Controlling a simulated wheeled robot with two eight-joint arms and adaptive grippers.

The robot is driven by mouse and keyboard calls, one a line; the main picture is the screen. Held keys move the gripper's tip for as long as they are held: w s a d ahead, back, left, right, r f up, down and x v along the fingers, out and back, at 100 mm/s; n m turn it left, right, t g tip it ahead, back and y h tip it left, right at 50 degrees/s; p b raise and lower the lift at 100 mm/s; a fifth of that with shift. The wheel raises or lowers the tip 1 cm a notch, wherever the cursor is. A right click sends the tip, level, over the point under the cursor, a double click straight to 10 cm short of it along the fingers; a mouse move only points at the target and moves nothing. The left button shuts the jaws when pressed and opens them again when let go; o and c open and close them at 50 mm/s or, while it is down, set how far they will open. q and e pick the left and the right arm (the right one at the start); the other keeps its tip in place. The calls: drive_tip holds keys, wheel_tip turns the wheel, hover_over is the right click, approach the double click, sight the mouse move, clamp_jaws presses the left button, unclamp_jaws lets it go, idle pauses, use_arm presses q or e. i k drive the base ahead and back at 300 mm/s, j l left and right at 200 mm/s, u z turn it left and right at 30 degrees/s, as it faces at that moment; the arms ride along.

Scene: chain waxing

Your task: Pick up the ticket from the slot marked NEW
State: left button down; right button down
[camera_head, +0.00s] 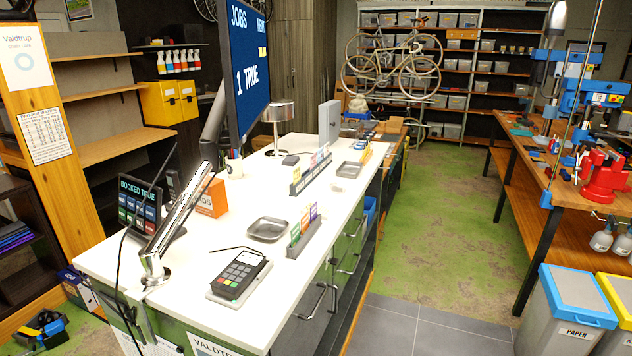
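Two ticket racks stand on the white counter. The farther dark grey rack (313,179) has small white lettering along its front and coloured cards (320,158) standing in it. The nearer grey rack (304,243) holds several upright cards (303,224) in green, yellow, orange and purple. The lettering is too small to read, so I cannot tell which slot is marked NEW or which card is its ticket. Neither of my grippers is in view.
The white counter (205,262) also carries a card reader (240,277), metal trays (268,229), an orange box (212,197), a tablet (139,204) and a chrome post (180,222). A large screen (248,65) stands above. The green floor (440,215) at right is clear.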

sight(296, 175)
drive_tip(key=k+l+u, duration=0.1)
drive_tip(key=k+l, duration=0.25)
drive_tip(key=i+l, duration=1.4)
drive_tip(key=i, duration=0.15)
drive_tip(key=l+z, duration=0.05)
